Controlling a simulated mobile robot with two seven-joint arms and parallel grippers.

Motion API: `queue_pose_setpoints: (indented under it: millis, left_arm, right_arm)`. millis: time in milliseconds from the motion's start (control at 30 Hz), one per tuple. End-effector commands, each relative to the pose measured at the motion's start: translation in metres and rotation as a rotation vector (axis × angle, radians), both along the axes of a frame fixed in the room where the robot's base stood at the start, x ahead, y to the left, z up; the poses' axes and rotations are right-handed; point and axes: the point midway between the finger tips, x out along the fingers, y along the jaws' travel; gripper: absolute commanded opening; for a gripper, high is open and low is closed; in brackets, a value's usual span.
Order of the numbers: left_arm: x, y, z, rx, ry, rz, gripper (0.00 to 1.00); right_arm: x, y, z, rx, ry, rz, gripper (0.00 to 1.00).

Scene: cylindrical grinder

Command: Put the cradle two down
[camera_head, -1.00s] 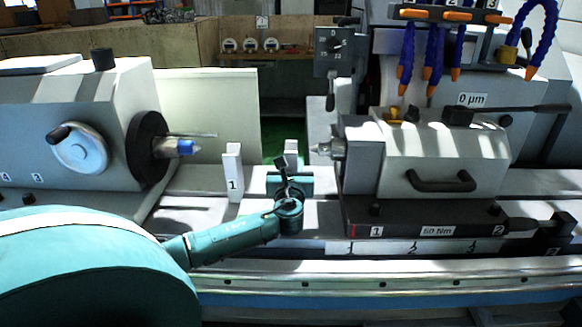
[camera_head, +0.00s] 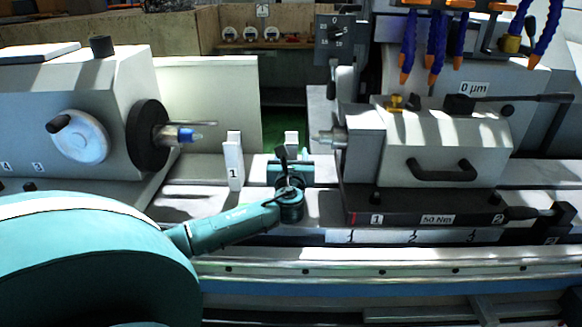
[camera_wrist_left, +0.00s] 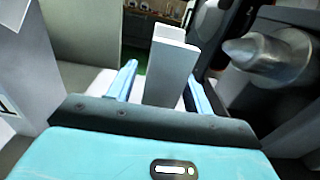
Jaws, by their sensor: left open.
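Cradle two, a white upright block, shows its top (camera_head: 291,139) just behind my left gripper in the head view. In the left wrist view cradle two (camera_wrist_left: 170,66) stands between the two blue fingers, a little tilted in the picture. My left gripper (camera_head: 293,163) is open, with gaps visible between its fingers (camera_wrist_left: 162,72) and the block. The foot of cradle two is hidden by the gripper. Cradle one (camera_head: 234,162), a white block marked 1, stands on the machine bed to the left of the gripper. My right gripper is in neither view.
The tailstock (camera_head: 430,150) with its pointed centre (camera_head: 325,138) stands close right of the gripper. The workhead (camera_head: 75,115) with its chuck and blue-tipped centre is on the left. Some bed surface (camera_head: 190,195) is bare left of cradle one. Blue coolant hoses hang at upper right.

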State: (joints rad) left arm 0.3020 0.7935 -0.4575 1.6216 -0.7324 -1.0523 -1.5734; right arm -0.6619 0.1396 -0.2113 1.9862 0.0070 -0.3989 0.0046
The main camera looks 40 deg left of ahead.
Motion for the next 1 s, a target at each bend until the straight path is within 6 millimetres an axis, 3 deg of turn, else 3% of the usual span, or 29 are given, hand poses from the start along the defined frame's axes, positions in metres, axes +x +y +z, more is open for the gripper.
queue_pose_setpoints:
  millis: [500, 700, 1000]
  left_arm:
    - [-0.076, -0.064, 0.001, -0.001, -0.002, -0.001, 0.51]
    - [-0.090, -0.076, 0.002, 0.001, -0.002, -0.001, 0.51]
    - [-0.092, -0.077, 0.003, 0.001, -0.002, 0.001, 0.51]
  right_arm:
    - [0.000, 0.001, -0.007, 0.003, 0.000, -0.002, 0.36]
    - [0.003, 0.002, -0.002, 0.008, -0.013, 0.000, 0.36]
    - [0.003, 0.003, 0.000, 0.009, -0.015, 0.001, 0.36]
